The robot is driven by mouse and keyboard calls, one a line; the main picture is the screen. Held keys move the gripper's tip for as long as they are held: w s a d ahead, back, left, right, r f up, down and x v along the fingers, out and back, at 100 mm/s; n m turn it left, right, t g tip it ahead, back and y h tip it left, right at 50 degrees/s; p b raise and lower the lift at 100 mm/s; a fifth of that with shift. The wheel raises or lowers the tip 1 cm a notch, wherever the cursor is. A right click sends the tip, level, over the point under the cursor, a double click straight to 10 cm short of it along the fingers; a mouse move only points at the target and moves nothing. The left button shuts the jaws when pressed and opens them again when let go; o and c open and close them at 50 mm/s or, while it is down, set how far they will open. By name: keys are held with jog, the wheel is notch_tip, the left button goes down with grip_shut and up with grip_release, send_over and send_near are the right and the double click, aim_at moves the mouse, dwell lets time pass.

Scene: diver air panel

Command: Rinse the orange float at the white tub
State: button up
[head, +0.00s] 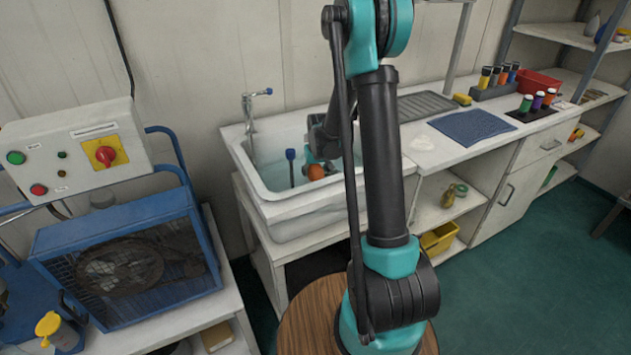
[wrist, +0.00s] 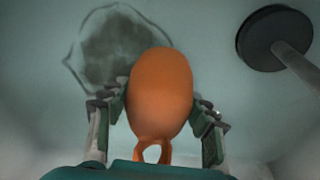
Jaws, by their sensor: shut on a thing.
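The orange float (wrist: 160,95) fills the middle of the wrist view, with a loop at its near end. My gripper (wrist: 162,108) is shut on it, one finger on each side. In the head view the float (head: 316,172) shows as a small orange spot inside the white tub (head: 265,208), low beside my arm. The tub stands at the left end of the white counter and holds bluish water. My arm hides the tub's right part. A dark stain-like patch (wrist: 115,50) shows behind the float in the wrist view; I cannot tell what it is.
A blue-topped upright rod (head: 291,165) stands in the tub left of the float; a dark disc on a stem (wrist: 275,38) shows at the wrist view's upper right. A tap (head: 250,120) rises at the tub's back left. A blue cloth (head: 472,125) lies on the counter.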

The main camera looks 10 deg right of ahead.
jog(key=w+v, duration=0.2)
jog(key=v, duration=0.9)
jog(key=w+r+v, duration=0.1)
jog(key=w+v, duration=0.2)
jog(key=v, duration=0.8)
jog(key=shift+a+r, duration=0.2)
jog(key=shift+a, duration=0.2)
dwell(0.9)
dwell(1.9)
jog(key=w+v, duration=0.1)
jog(key=v, duration=0.3)
send_over(315, 167)
dwell(0.3)
dwell(0.3)
